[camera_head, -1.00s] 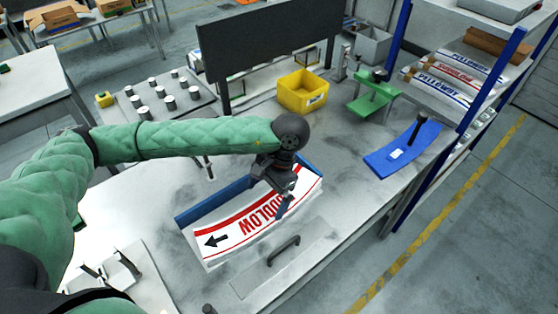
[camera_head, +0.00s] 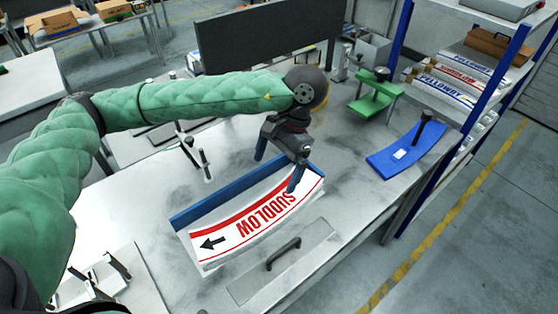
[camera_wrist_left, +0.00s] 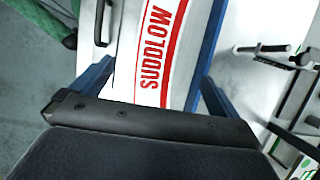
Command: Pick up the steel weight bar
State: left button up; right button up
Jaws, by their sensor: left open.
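A flat grey steel plate (camera_head: 290,262) with a black handle (camera_head: 283,253) lies in front of the label magazine. It may be the steel weight bar, but I cannot be sure. The handle also shows at the top left of the left wrist view (camera_wrist_left: 100,22). A stack of curved white labels (camera_head: 255,222) reading SUDDLOW lies in the magazine beside its blue wall (camera_head: 205,208). My left gripper (camera_head: 278,167) is open and empty above the right part of this stack. Its spread fingers frame the labels in the left wrist view (camera_wrist_left: 155,74). My right gripper is not seen.
A blue curved plate (camera_head: 395,162) with a black post lies to the right. A green fixture (camera_head: 374,96) stands behind it. Slim posts (camera_head: 205,172) stand behind the magazine. A shelf on blue uprights (camera_head: 490,85) holds more labels. The bench's front right is clear.

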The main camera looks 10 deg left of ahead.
aim_at(250, 284)
jog(key=k+l, duration=0.15)
jog(key=k, duration=0.35)
jog(key=k+l, duration=0.15)
jog(key=k, duration=0.35)
jog(key=k+l, duration=0.15)
jog(key=k, duration=0.3)
jog(key=k+l, duration=0.2)
jog(key=k, duration=0.3)
